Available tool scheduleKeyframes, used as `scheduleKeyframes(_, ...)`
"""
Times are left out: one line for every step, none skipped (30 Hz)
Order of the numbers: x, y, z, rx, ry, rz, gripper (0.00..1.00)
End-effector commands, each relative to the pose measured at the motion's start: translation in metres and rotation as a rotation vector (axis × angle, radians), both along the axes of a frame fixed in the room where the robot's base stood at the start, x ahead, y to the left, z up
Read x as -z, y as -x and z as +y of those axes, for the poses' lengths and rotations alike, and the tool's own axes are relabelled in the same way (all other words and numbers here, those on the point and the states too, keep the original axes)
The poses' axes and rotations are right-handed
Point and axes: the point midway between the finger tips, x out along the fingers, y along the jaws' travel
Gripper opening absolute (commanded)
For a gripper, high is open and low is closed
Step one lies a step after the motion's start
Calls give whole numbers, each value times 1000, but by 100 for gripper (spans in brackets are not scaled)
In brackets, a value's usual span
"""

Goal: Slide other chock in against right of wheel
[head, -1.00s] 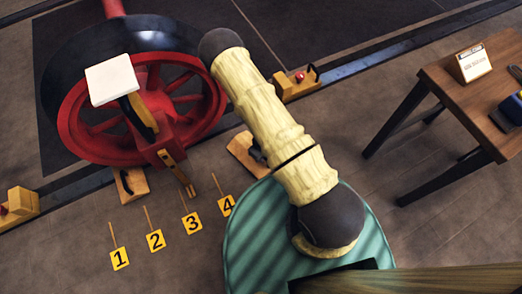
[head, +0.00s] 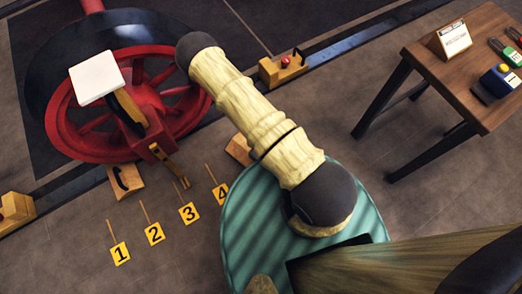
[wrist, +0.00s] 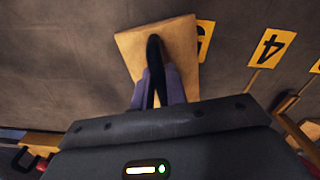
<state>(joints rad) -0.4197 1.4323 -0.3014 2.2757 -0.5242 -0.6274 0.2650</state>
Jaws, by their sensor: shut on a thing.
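The red spoked wheel (head: 92,148) with a black rim stands at the left of the head view. One wooden chock (head: 130,188) with a dark handle sits at the wheel's lower side. The other chock (head: 236,150) lies right of the wheel, apart from it, and is mostly hidden behind my arm. In the wrist view my gripper (wrist: 160,92) is shut on the dark upright handle of this wooden chock (wrist: 180,35). My gripper is hidden by the arm in the head view. I cannot tell whether the held chock touches the floor.
Yellow number signs, among them sign 4 (head: 220,193) and sign 1 (head: 121,254), lie on the floor with thin marks. A rail (head: 340,45) runs past the wheel, with a red-knobbed wooden block (head: 283,70) on it. A wooden table (head: 455,60) stands at the right.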

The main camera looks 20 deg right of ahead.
Motion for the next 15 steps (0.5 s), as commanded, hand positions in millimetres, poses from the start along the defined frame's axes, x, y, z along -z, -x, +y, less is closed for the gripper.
scheduleKeyframes(-1,4,-1,2,0,2,0)
scheduleKeyframes(-1,7,-2,2,1,3,0)
scheduleKeyframes(-1,9,-2,1,1,3,0)
scheduleKeyframes(-1,11,-3,0,-1,3,0)
scheduleKeyframes(-1,13,-3,0,-1,2,0)
scheduleKeyframes(-1,15,-4,1,0,2,0)
scheduleKeyframes(-1,17,-5,2,0,2,0)
scheduleKeyframes(-1,19,-5,2,0,2,0)
scheduleKeyframes(-1,21,-6,1,0,2,0)
scheduleKeyframes(-1,22,-6,1,0,1,0)
scheduleKeyframes(-1,22,-6,1,1,1,0)
scheduleKeyframes(-1,23,-6,0,1,1,0)
scheduleKeyframes(-1,22,-6,0,0,0,0)
scheduleKeyframes(-1,22,-6,0,0,0,0)
scheduleKeyframes(-1,22,-6,0,0,0,0)
